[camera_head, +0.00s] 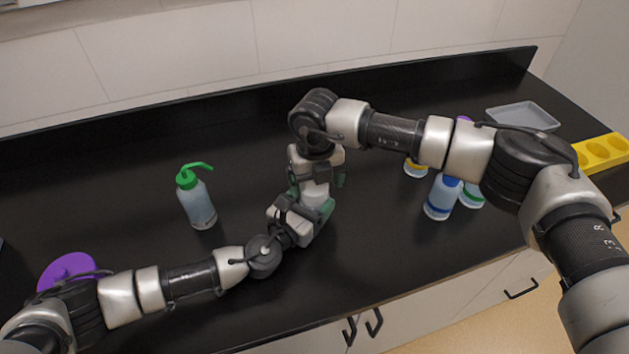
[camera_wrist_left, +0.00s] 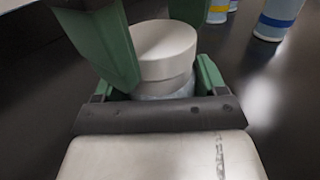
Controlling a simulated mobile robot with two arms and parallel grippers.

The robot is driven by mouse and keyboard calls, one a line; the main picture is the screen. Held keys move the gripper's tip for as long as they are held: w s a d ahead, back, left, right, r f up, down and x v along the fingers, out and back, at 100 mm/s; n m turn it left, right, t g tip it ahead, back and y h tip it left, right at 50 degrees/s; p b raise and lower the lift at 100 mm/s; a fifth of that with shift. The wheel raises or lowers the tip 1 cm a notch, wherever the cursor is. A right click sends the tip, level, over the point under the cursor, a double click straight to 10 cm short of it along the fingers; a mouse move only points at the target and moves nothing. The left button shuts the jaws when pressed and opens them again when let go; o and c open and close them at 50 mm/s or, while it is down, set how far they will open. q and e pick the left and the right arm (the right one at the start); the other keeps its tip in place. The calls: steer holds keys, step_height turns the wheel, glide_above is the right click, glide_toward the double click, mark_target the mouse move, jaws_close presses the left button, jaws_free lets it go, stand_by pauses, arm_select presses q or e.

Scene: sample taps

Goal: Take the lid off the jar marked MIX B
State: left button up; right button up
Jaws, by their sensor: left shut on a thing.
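A white-lidded jar stands between my grippers; its body (camera_wrist_left: 168,92) shows only a little below the lid, and I cannot read its label. The round white lid (camera_wrist_left: 165,50) is on the jar and also shows in the head view (camera_head: 315,194). My left gripper (camera_head: 322,212) is shut on the jar's body below the lid, with green fingers on both sides in the left wrist view (camera_wrist_left: 160,88). My right gripper (camera_head: 318,183) points down from above, its green fingers apart around the lid. It looks open, with a gap beside the lid.
A wash bottle (camera_head: 198,203) with a green spout stands left on the black bench. A purple round thing (camera_head: 68,268) is by my left arm. Blue-banded (camera_head: 441,197) and other banded containers, a grey tray (camera_head: 523,117) and a yellow rack (camera_head: 603,151) are on the right.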

arm_select(q)
steer(key=shift+s+d, duration=0.1)
steer(key=shift+d, duration=0.05)
arm_select(e)
steer(key=shift+s+a, duration=0.2)
steer(key=shift+a, duration=0.15)
steer(key=shift+r, duration=0.1)
step_height(320, 180, up, 4)
steer(key=shift+d+r, duration=0.1)
steer(key=shift+r, duration=0.05)
steer(key=m, duration=0.2)
steer(key=r+m, duration=0.1)
steer(key=m, duration=0.3)
steer(key=shift+r+m, duration=0.3)
steer(key=shift+r, duration=0.05)
steer(key=m, duration=0.2)
steer(key=r+m, duration=0.1)
steer(key=m, duration=0.3)
steer(key=shift+d+r+m, duration=0.15)
steer(key=shift+r+m, duration=0.15)
steer(key=shift+w+f, duration=0.1)
steer(key=shift+f, duration=3.85)
steer(key=shift+c, duration=0.4)
